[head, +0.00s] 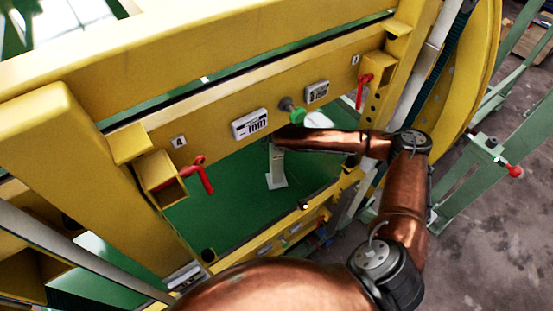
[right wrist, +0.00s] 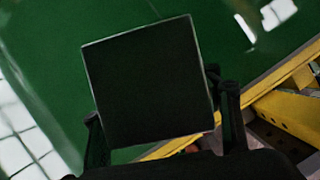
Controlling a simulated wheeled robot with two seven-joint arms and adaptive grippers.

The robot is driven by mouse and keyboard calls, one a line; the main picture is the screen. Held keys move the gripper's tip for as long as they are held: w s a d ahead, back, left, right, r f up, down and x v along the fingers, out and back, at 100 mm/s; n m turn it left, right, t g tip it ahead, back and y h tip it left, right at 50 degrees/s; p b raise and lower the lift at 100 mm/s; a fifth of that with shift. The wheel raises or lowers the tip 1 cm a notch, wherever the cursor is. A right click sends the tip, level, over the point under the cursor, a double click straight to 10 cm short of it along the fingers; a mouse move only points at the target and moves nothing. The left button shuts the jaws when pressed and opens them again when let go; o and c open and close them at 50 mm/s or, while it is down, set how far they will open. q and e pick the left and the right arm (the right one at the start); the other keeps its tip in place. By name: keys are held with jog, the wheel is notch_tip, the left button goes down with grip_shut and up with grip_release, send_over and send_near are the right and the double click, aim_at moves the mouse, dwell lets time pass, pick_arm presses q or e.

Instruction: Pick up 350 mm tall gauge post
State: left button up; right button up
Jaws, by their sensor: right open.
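The gauge post (head: 277,166) stands as a pale upright column with a wider foot on the green floor, inside the yellow frame. In the head view its upper part is hidden behind my right gripper (head: 284,137). In the right wrist view a large dark square with thin pale edges, which looks like the post's top (right wrist: 150,85), lies between the spread fingers of my right gripper (right wrist: 160,105). The gripper is open. I cannot tell whether the fingers touch the post. My left gripper is not in view.
The yellow frame (head: 230,120) encloses the green floor (head: 230,200). Open floor lies left of the post.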

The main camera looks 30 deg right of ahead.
grip_shut()
dwell(0.8)
jog(key=shift+r, duration=0.1)
